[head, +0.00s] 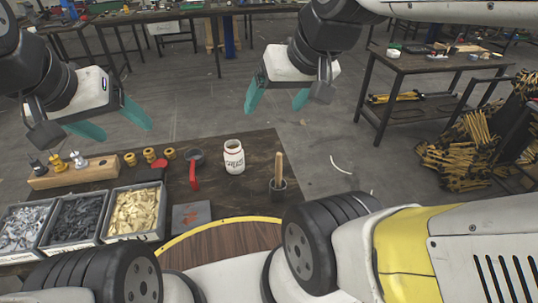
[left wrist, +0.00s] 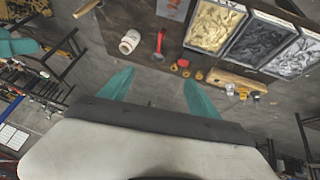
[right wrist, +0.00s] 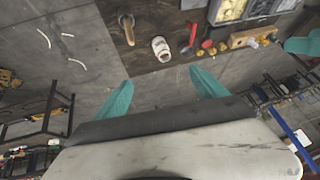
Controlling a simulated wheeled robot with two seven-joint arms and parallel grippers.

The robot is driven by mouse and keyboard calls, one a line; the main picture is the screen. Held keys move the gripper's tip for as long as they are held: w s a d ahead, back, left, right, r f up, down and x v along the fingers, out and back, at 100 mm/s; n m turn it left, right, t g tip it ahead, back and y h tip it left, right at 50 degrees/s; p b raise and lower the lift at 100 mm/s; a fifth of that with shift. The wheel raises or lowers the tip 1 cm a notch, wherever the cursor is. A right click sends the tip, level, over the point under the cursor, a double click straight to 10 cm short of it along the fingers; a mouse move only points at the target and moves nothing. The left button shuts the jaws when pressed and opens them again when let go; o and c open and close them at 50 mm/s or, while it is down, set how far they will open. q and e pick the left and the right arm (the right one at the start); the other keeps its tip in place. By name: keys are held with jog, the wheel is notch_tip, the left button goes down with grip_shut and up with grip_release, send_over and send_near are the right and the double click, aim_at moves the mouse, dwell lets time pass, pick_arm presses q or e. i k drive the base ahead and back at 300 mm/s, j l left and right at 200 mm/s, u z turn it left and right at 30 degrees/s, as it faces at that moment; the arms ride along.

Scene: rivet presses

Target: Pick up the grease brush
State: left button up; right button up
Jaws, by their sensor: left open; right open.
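The grease brush, a light wooden handle (head: 279,168), stands upright in a dark cup (head: 278,188) at the right end of the table; its lower end is hidden in the cup. In the right wrist view the brush (right wrist: 127,30) shows at the top, left of centre. Its handle end (left wrist: 87,8) also seems to show at the top of the left wrist view. My right gripper (head: 276,101) is open and empty, above and beyond the brush. My left gripper (head: 112,122) is open and empty, above the table's far left side, well away from the brush.
A white jar (head: 234,157) stands left of the brush. A red-handled tool (head: 194,172), brass rings (head: 149,155) and a wooden block with fittings (head: 75,173) lie further left. Bins of small parts (head: 135,213) line the front left.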

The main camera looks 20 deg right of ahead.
aim_at(278, 163)
jog(key=z, duration=4.05)
jog(key=u, duration=3.25)
jog(key=k+j, duration=0.5)
jog(key=j, duration=0.25)
jog(key=u, duration=0.05)
